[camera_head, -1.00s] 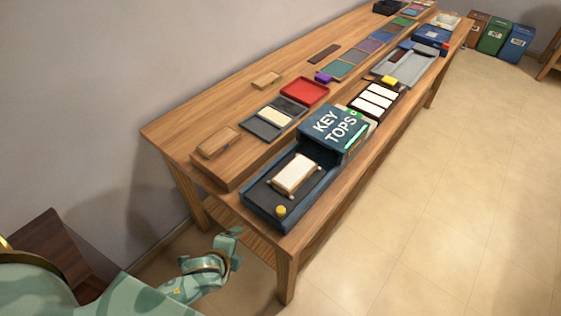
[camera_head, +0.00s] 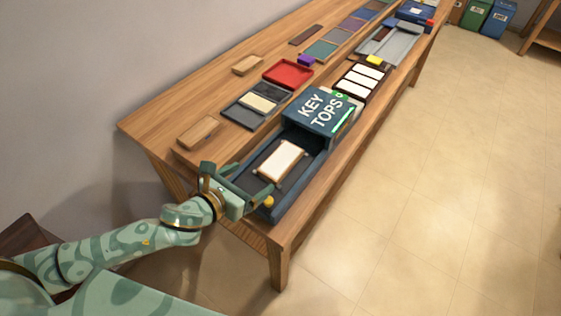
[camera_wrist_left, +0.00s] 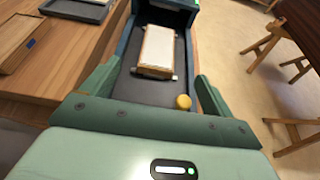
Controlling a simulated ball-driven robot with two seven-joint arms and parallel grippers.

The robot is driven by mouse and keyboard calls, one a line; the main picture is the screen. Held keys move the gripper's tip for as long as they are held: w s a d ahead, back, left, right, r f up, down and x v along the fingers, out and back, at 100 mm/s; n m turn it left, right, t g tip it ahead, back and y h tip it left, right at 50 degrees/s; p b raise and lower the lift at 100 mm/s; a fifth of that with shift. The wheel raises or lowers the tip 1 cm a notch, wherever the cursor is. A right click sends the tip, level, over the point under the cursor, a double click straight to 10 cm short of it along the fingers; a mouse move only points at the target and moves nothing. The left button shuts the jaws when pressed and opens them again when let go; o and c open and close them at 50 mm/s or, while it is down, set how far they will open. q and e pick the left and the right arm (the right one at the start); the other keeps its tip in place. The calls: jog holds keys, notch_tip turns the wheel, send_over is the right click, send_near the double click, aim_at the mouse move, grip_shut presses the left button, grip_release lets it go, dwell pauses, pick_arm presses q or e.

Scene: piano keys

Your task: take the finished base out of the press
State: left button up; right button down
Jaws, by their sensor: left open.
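The blue press marked KEY TOPS (camera_head: 318,107) stands at the near end of the bench, with a low dark tray open toward me. The base (camera_head: 281,161), a pale slab with wooden edges and small corner pegs, lies on this tray. It also shows in the left wrist view (camera_wrist_left: 158,48), beyond the fingers. My left gripper (camera_head: 255,178) is open and empty at the near end of the tray, its fingers apart and short of the base. A yellow knob (camera_wrist_left: 183,102) sits on the tray near the right finger. My right gripper is not in view.
A wooden block (camera_head: 199,132) and a grey tray with a cream piece (camera_head: 257,104) lie left of the press. A red tray (camera_head: 288,73) and a rack of white keys (camera_head: 361,83) are farther back. The floor at right is clear.

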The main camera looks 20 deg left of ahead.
pick_arm(q)
jog(key=b, duration=0.2)
send_near(281, 159)
jog(key=x, duration=0.4)
jog(key=shift+r, duration=0.1)
jog(key=b+x, duration=0.1)
jog(key=x, duration=0.1)
jog(key=b+x, duration=0.1)
jog(key=x, duration=0.1)
jog(key=shift+w+f, duration=0.1)
jog(key=shift+f, duration=0.25)
jog(key=shift+w+d+f, duration=0.1)
jog(key=shift+w+d, duration=0.05)
jog(key=shift+w, duration=0.3)
jog(key=c, duration=1.1)
